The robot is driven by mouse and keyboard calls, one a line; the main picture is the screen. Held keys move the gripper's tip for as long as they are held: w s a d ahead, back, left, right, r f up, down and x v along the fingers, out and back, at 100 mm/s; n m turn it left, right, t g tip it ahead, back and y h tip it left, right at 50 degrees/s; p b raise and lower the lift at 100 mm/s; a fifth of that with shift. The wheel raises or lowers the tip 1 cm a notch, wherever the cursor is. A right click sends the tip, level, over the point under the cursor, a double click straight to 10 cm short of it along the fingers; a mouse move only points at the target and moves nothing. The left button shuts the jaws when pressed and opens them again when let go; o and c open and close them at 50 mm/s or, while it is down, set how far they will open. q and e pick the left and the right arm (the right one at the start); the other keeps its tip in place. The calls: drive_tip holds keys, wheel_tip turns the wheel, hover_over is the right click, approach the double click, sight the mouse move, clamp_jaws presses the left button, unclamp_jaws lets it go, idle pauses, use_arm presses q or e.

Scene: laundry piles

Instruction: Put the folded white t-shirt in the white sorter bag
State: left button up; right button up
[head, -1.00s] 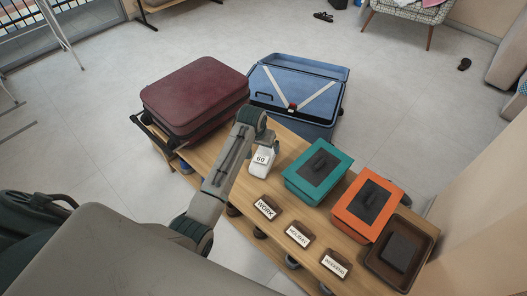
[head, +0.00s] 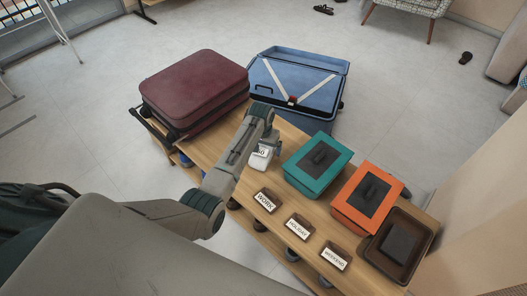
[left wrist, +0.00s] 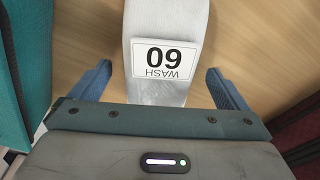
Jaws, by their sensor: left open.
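No folded white t-shirt and no white sorter bag can be made out in either view. A pale grey-white object (head: 259,160) with a label stands on the wooden bench, left of the teal box. My left gripper (left wrist: 160,88) is open, with one blue finger on each side of this object and gaps between. In the head view the left gripper (head: 262,140) is over it and hides part of its label. My right gripper is not in view.
The bench (head: 283,208) also holds a maroon suitcase (head: 195,88), teal box (head: 318,167), orange box (head: 367,200), brown tray (head: 427,233) and labels WORK (head: 265,202), HOLIDAY (head: 299,229) and WEEKEND (head: 335,259). An open blue suitcase (head: 300,85) stands behind. Floor beyond is mostly clear.

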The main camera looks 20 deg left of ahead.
use_arm(q)
drive_tip(key=shift+w+f, duration=0.1)
drive_tip(key=shift+f, duration=0.55)
drive_tip(key=shift+r, duration=0.1)
drive_tip(key=c, duration=1.2)
